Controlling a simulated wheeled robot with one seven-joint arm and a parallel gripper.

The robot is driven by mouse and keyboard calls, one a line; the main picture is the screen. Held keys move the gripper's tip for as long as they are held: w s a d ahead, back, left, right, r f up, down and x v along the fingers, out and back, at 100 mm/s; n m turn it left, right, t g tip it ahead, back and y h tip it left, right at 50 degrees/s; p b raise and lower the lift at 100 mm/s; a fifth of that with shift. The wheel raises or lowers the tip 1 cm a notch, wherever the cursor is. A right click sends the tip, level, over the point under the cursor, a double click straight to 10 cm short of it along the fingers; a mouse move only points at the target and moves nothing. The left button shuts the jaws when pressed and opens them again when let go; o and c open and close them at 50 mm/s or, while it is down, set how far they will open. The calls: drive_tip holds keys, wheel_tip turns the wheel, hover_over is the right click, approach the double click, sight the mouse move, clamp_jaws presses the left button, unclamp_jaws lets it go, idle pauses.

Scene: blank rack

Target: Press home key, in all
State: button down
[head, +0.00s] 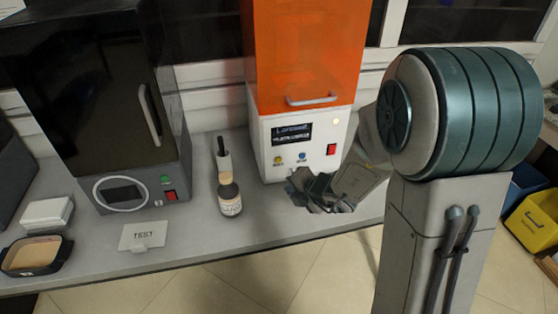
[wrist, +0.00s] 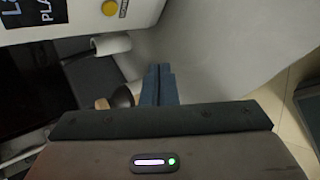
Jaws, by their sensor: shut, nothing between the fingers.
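The white machine (head: 277,139) with an orange cover stands at the back of the bench. Its front has a lit display (head: 292,134), a yellow button (head: 278,160), a blue button (head: 302,158) and a red switch (head: 331,150). The labels under the two round buttons are too small to read, so I cannot tell which is the home key. The yellow button also shows at the top of the wrist view (wrist: 110,8). My gripper (head: 300,185) is just in front of and below the buttons. In the wrist view its fingers (wrist: 158,84) are together and empty, apart from the panel.
A dark oven-like machine (head: 95,80) stands at left, with a TEST card (head: 143,236) in front. A labelled jar (head: 230,200) stands left of my gripper. A tray (head: 35,255) and a white box (head: 47,216) lie at far left.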

sight(278, 159)
drive_tip(key=shift+w, duration=0.1)
drive_tip(key=w+a+p, duration=0.2)
drive_tip(key=w, duration=0.6)
drive_tip(key=shift+w+a, duration=0.15)
drive_tip(key=shift+a, duration=0.05)
drive_tip(key=shift+w+p, duration=0.1)
drive_tip(key=shift+p, duration=0.2)
idle(1.6)
drive_tip(key=shift+w+a, duration=0.1)
drive_tip(key=shift+w, duration=0.2)
